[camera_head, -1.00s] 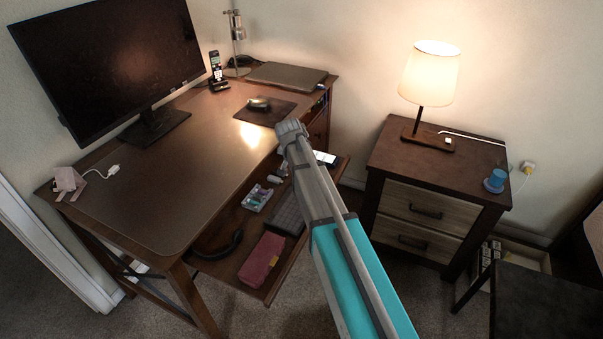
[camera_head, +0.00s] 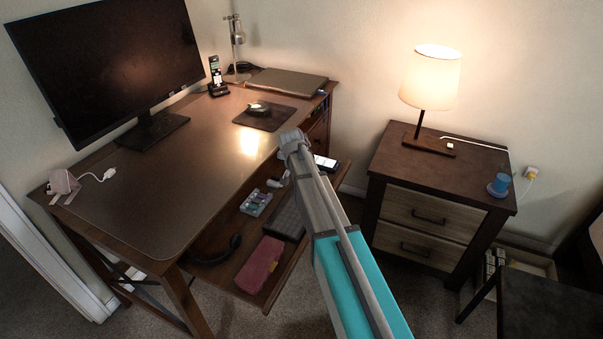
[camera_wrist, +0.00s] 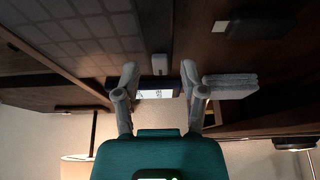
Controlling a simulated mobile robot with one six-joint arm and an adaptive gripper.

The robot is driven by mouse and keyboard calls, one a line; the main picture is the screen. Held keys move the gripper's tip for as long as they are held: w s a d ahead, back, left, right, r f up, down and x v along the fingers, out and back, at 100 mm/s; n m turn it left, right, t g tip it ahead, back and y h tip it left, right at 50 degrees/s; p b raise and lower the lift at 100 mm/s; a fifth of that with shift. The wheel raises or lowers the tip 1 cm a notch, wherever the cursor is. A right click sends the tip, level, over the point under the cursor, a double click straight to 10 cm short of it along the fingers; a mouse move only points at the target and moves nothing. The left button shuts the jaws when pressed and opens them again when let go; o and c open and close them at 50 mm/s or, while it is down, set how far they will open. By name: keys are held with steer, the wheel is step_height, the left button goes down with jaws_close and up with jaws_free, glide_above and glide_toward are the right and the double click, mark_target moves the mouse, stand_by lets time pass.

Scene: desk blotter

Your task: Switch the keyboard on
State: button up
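The keyboard (camera_head: 286,216) lies dark in the open desk drawer in the head view, partly hidden behind my arm. In the wrist view a grid of flat keys, apparently the keyboard (camera_wrist: 75,42), fills the upper left. My gripper (camera_wrist: 159,72) is open, with its two fingers apart and nothing held between them. A small pale piece (camera_wrist: 160,64) shows between the fingertips, close to the keyboard's edge; I cannot tell what it is. No power switch can be made out.
A phone with a lit screen (camera_head: 325,163) lies in the drawer's far end. The drawer also holds a pink case (camera_head: 260,265), a small tray (camera_head: 256,202) and a dark curved item (camera_head: 218,252). The nightstand (camera_head: 387,190) stands at the right. The desk top (camera_head: 165,170) is mostly clear.

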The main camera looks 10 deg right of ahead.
jaws_close()
steer(key=shift+w, duration=0.1)
steer(key=shift+w+d+r+g+y+p, duration=0.15)
steer(key=shift+w+g+y+p, duration=0.1)
steer(key=shift+g+y+p, duration=0.55)
steer(key=shift+d+g+y, duration=0.1)
steer(key=shift+g+y, duration=0.5)
steer(key=shift+g, duration=0.5)
steer(key=shift+o, duration=0.5)
jaws_free()
steer(key=shift+s, duration=0.1)
